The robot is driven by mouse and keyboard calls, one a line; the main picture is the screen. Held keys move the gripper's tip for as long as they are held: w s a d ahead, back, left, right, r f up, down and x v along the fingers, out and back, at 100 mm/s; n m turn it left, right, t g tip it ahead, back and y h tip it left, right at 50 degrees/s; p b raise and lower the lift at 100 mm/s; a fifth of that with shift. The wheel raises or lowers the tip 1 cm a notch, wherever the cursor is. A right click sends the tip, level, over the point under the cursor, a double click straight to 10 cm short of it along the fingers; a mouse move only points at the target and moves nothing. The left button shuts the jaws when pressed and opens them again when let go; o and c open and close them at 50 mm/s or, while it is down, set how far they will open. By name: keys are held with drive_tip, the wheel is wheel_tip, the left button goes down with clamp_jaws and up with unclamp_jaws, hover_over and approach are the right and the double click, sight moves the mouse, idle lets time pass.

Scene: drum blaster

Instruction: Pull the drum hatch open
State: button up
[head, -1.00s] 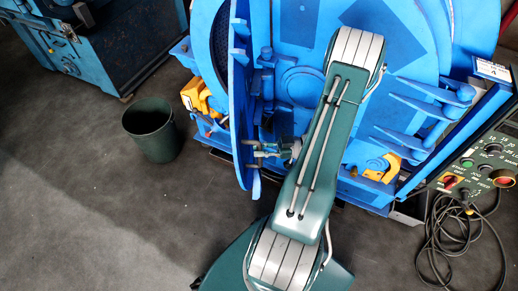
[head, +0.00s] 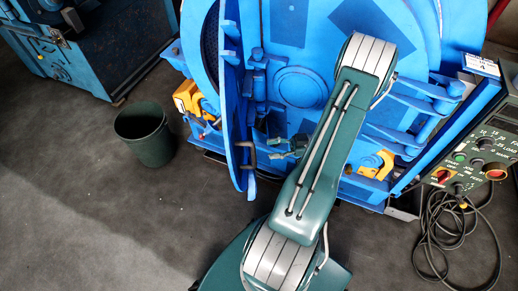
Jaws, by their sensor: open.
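The hatch (head: 234,110) is a tall blue plate on the front of the blue drum machine (head: 300,88). In the head view I see it nearly edge-on, standing out from the machine's front. My gripper (head: 280,149) is small and dark, to the right of the hatch and low in front of the machine. It is open, and it appears apart from the handle. My green forearm hides part of the machine's front and some of the wrist.
A dark green bin (head: 144,134) stands on the floor to the left. Yellow clamps (head: 188,97) are at the machine's lower corners. A control box (head: 480,152) with a coiled cable (head: 450,235) is at the right. The grey floor at lower left is clear.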

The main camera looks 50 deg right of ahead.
drive_tip(key=v, duration=0.6)
drive_tip(key=shift+d, duration=0.1)
idle(0.3)
